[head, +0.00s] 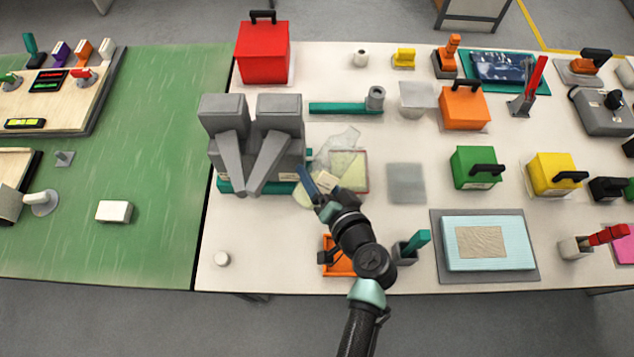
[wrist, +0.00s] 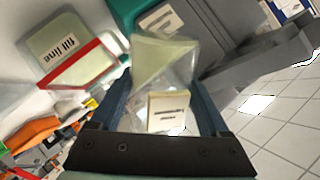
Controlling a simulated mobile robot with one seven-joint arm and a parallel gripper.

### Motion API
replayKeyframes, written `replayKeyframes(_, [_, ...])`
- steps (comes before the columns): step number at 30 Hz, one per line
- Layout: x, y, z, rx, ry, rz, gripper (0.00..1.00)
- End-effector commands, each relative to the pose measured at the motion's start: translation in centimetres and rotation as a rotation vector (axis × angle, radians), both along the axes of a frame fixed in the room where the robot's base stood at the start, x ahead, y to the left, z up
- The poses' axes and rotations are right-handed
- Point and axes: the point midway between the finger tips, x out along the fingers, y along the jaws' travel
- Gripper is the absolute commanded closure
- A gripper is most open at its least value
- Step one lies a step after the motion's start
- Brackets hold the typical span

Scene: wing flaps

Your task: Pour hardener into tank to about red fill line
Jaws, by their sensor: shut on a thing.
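My gripper (wrist: 163,98) is shut on a clear container (wrist: 165,58) with a cream label (wrist: 167,112); the label's print is too small to read surely. Pale yellow-green liquid shows in the container's far end, and the container is tilted. In the head view my gripper (head: 318,188) is just right of the grey machine. The tank (wrist: 68,38), pale green with a "fill line" label and a red line, is left of the container in the wrist view. In the head view the tank (head: 358,158) is partly behind clear material. I cannot tell its level against the line.
The grey two-armed machine (head: 252,135) stands close on the left, on a teal base. A teal bar with a grey cylinder (head: 375,97) lies behind. An orange tray (head: 338,262) and a grey cup (head: 405,255) are near my arm. A grey square (head: 406,183) lies to the right.

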Motion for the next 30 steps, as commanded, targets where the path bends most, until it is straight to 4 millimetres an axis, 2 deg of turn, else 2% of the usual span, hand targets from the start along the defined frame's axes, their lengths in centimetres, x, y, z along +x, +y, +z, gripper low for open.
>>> replayKeyframes(4, [0.4, -0.4, 0.1, -0.045, -0.048, -0.003, 0.94])
replayKeyframes(12, [1.3, -1.3, 1.6, -0.145, -0.148, -0.003, 0.94])
replayKeyframes(24, [1.6, -1.5, 2.5, -0.162, -0.159, -0.021, 0.94])
replayKeyframes(30, [2.8, -2.2, 4.1, -0.265, -0.247, -0.072, 0.94])
